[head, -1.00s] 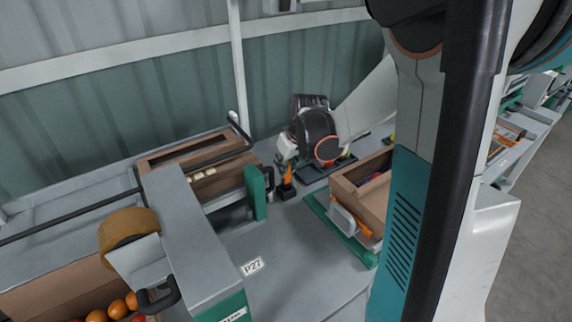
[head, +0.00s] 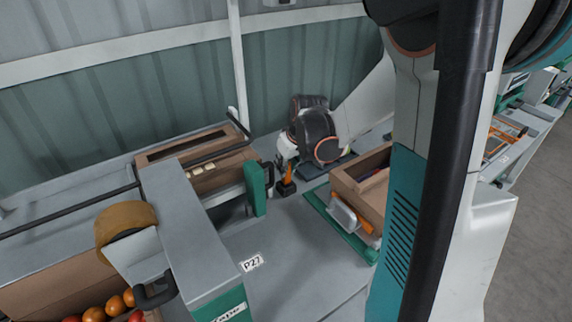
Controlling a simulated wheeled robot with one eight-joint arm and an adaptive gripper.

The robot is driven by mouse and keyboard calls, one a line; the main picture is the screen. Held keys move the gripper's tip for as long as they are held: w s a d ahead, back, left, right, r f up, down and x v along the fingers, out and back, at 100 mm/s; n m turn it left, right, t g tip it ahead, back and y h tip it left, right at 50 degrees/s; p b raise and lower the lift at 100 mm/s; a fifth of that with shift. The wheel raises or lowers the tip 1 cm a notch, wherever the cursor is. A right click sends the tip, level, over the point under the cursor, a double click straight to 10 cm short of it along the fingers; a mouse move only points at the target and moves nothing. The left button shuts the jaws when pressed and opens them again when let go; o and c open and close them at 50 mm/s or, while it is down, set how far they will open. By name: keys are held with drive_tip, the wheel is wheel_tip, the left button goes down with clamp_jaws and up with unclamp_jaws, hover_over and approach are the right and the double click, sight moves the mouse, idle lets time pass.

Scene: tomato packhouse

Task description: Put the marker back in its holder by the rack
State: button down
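An orange marker (head: 288,176) stands close to upright, with its lower end at a small black block (head: 286,189) that looks like its holder, on the grey bench. Whether it is fully seated in the block is too small to tell. My gripper (head: 281,163) is a small dark shape below my wrist, right at the upper left of the marker. Its fingers are partly hidden and blurred, so I cannot tell whether they are open, shut or touching the marker.
A green upright block (head: 256,190) stands just left of the holder. A cardboard box (head: 350,187) on a green base is at the right. A tape dispenser (head: 137,250) and a crate of tomatoes (head: 30,298) are at the left. Bare bench lies around the P27 label (head: 251,262).

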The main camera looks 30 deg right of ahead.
drive_tip(key=shift+f+b, duration=0.55)
drive_tip(key=shift+f, duration=0.25)
drive_tip(key=c, duration=1.4)
unclamp_jaws()
drive_tip(key=c, duration=0.3)
drive_tip(key=shift+r+p, duration=2.65)
drive_tip(key=shift+r, duration=0.9)
